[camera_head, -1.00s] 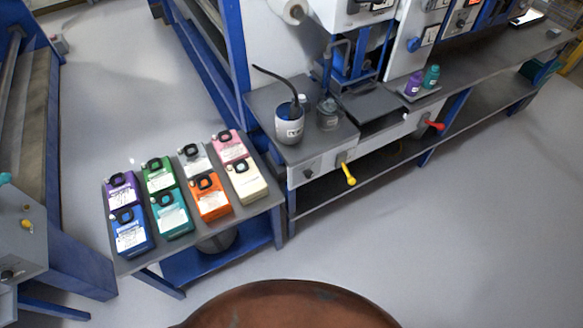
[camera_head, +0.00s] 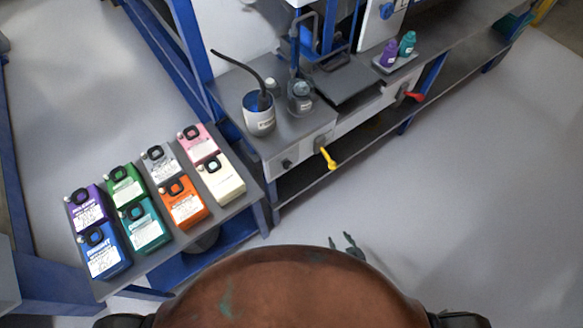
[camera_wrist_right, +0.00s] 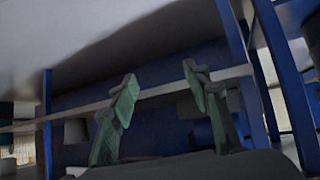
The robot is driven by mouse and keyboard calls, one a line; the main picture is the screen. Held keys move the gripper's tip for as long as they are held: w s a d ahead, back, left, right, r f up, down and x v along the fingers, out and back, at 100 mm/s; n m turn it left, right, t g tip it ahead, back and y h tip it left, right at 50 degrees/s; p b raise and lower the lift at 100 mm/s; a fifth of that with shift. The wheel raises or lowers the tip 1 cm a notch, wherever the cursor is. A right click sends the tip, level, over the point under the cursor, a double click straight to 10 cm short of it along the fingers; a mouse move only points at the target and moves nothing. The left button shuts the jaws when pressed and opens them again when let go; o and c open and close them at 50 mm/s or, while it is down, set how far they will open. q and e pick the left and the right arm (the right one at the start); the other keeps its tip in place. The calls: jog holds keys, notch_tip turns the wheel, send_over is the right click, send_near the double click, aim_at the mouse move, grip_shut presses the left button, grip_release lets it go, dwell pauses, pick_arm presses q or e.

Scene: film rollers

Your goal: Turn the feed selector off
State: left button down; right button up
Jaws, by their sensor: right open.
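I cannot tell by any label which control is the feed selector. On the front panel of the grey bench there is a dark knob (camera_head: 287,163), a yellow-handled lever (camera_head: 328,158) pointing down to the right, and a red-handled lever (camera_head: 412,96) farther right. A blue knob (camera_head: 386,11) shows on an upright white panel at the top edge. My right gripper (camera_head: 346,245) is open and empty, low in the head view and apart from the bench. Its two greenish fingers are spread in the right wrist view (camera_wrist_right: 160,88). My left gripper is out of view.
A side table at left holds several coloured containers, among them a blue one (camera_head: 104,252) and an orange one (camera_head: 182,203). A labelled pot (camera_head: 259,113) with a dark stick and a jar (camera_head: 300,97) stand on the bench. Purple (camera_head: 389,54) and teal (camera_head: 407,44) bottles stand farther right. The floor (camera_head: 480,190) at right is clear.

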jog(key=w+a+r+n+t+y, duration=0.1)
jog(key=w+a+r+t+y, duration=0.1)
jog(key=w+a+r, duration=0.4)
jog(key=w+a+r+n+t+y, duration=0.1)
jog(key=w+a+r, duration=0.25)
jog(key=r, duration=0.55)
jog(key=n+t+y+b, duration=0.1)
jog(key=n+t+y, duration=0.15)
jog(key=y, duration=0.25)
send_near(289, 167)
jog(key=w, duration=0.1)
jog(key=shift+g, duration=0.35)
jog(key=b+x, duration=0.1)
jog(key=x, duration=0.6)
jog(key=shift+w+a+b, duration=0.15)
jog(key=shift+a+b, duration=0.1)
jog(key=shift+b, duration=0.05)
jog(key=shift+w+a, duration=0.3)
jog(key=shift+w, duration=0.1)
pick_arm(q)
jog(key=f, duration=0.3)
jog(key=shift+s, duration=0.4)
pick_arm(e)
jog(key=shift+c, duration=0.7)
jog(key=c, duration=1)
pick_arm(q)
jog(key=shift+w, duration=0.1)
